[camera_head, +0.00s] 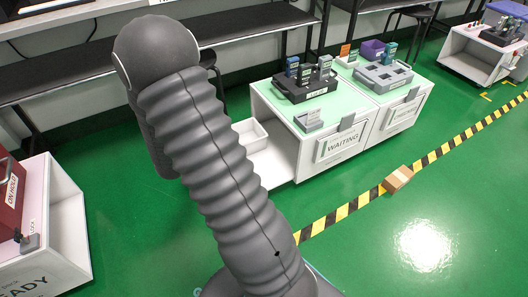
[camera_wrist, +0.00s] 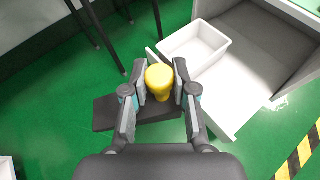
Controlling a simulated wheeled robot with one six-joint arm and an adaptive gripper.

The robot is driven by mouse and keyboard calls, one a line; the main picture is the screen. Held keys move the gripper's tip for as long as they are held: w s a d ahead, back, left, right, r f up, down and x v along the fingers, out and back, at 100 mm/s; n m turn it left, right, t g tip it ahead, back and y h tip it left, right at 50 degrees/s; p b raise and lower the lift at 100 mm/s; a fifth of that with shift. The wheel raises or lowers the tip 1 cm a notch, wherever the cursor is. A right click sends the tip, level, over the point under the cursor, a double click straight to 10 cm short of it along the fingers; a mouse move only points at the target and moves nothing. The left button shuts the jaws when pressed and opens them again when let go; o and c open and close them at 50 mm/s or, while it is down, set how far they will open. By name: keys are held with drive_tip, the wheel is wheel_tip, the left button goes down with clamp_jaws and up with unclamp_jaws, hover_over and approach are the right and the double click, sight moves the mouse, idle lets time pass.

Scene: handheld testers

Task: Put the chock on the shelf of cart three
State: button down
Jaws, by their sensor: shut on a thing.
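My gripper (camera_wrist: 160,70) is shut on the yellow knob (camera_wrist: 159,80) of the chock, whose dark flat body (camera_wrist: 108,113) shows below the fingers in the wrist view. The chock is over the green floor, left of a white shelf board (camera_wrist: 226,112) of a cart. I cannot tell its height above the floor. In the head view my arm hides the gripper and chock. The cart with that low shelf (camera_head: 274,170) has a green top and a "WAITING" sign (camera_head: 340,144). No cart number is readable.
A white bin (camera_wrist: 196,52) sits at the left of the shelf; the board before it is bare. A second waiting cart (camera_head: 402,113) adjoins at right. A cart with a red box (camera_head: 10,205) stands at left. A cardboard box (camera_head: 398,179) lies on the striped floor tape.

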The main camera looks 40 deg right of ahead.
drive_tip(key=s+d+f+m+g+h, duration=0.1)
drive_tip(key=s+d+f+m+g, duration=0.4)
drive_tip(key=d, duration=0.3)
drive_tip(key=s+d+f+m+g+h+p, duration=0.1)
drive_tip(key=s+d+f+m+g, duration=0.25)
drive_tip(key=s+d, duration=0.4)
drive_tip(key=s+d+f+m+g, duration=0.4)
drive_tip(key=s+d+g, duration=0.1)
drive_tip(key=s+d, duration=0.2)
drive_tip(key=shift+w+a+f+b, duration=0.25)
drive_tip(key=shift+w+a+f, duration=1.1)
drive_tip(key=shift+f, duration=0.4)
drive_tip(key=shift+w+a+f+b, duration=0.2)
drive_tip(key=shift+w+a+f, duration=1.2)
drive_tip(key=shift+f, duration=0.4)
drive_tip(key=shift+w+a+f+b, duration=0.25)
drive_tip(key=shift+w+a+f, duration=0.9)
drive_tip(key=shift+w+f, duration=0.5)
drive_tip(key=shift+s+f, duration=0.15)
drive_tip(key=shift+f, duration=0.05)
drive_tip(key=c, duration=1.4)
unclamp_jaws()
drive_tip(key=o, duration=0.5)
